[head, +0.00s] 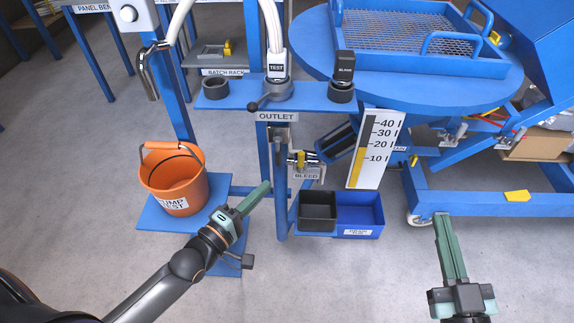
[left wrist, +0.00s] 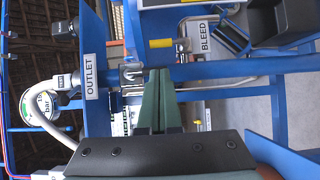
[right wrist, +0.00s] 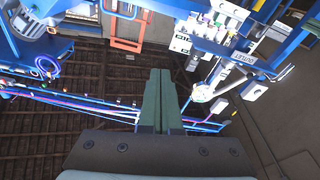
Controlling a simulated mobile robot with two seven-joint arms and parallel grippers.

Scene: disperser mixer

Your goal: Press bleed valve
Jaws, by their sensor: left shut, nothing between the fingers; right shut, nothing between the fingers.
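The bleed valve (head: 300,158), a small metal fitting with a yellow part, sits on the blue stand just above the BLEED label (head: 306,175). In the left wrist view the yellow-banded valve (left wrist: 161,43) lies beyond the fingertips, beside its BLEED label (left wrist: 204,37). My left gripper (head: 267,185) is shut and empty, to the left of the valve and a little lower in the head view, apart from it. Its green fingers also show in the left wrist view (left wrist: 158,75). My right gripper (head: 442,218) is shut and empty at the right, far from the valve.
An orange bucket (head: 174,185) stands left of my left gripper. A black bin (head: 318,211) and a blue bin (head: 360,213) sit below the valve. A blue upright pipe (head: 281,205) stands between my left gripper and the valve. A scale board (head: 376,148) is to the right.

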